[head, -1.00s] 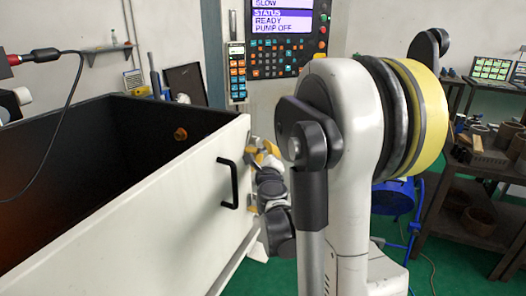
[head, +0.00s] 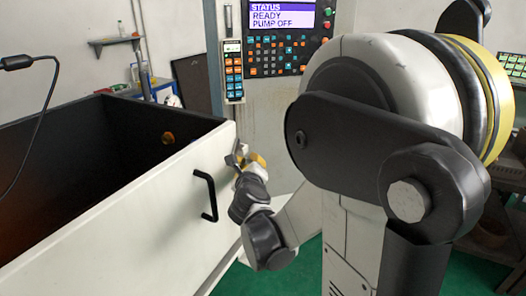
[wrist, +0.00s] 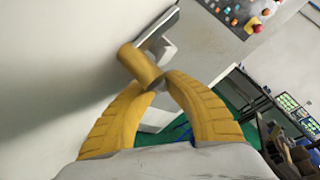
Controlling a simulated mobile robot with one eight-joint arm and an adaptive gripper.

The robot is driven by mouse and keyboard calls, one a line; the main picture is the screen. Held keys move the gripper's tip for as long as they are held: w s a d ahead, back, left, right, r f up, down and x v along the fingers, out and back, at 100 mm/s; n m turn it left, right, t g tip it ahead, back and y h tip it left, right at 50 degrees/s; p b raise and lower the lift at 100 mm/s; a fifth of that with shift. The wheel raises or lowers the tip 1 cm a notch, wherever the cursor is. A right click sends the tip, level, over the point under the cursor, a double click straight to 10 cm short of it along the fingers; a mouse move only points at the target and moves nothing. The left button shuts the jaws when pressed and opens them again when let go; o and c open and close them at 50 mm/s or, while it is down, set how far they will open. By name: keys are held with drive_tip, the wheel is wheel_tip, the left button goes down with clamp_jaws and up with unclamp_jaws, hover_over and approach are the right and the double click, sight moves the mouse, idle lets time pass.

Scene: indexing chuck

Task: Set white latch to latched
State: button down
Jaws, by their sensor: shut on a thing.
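In the wrist view my gripper (wrist: 158,84) has its two yellow fingers closed together at the tips, on the near end of a yellow cylindrical grip (wrist: 137,63). The grip joins a grey metal bar (wrist: 158,27) beside a small white block (wrist: 167,49), close to the white panel; these look like parts of the white latch. In the head view my gripper (head: 256,161) is at the panel's right end, by a small grey latch part (head: 240,151). The fingers and wrist partly hide the latch there, so its exact setting cannot be told.
The white panel (head: 130,235) with a black handle (head: 207,196) fronts a dark open-topped enclosure on the left. A control console (head: 275,45) stands behind. A dark workbench is at far right. My arm fills the right of the head view.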

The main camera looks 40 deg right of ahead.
drive_tip(key=shift+a+f, duration=0.1)
drive_tip(key=c, duration=1.6)
unclamp_jaws()
drive_tip(key=shift+c, duration=0.2)
drive_tip(key=v, duration=1.2)
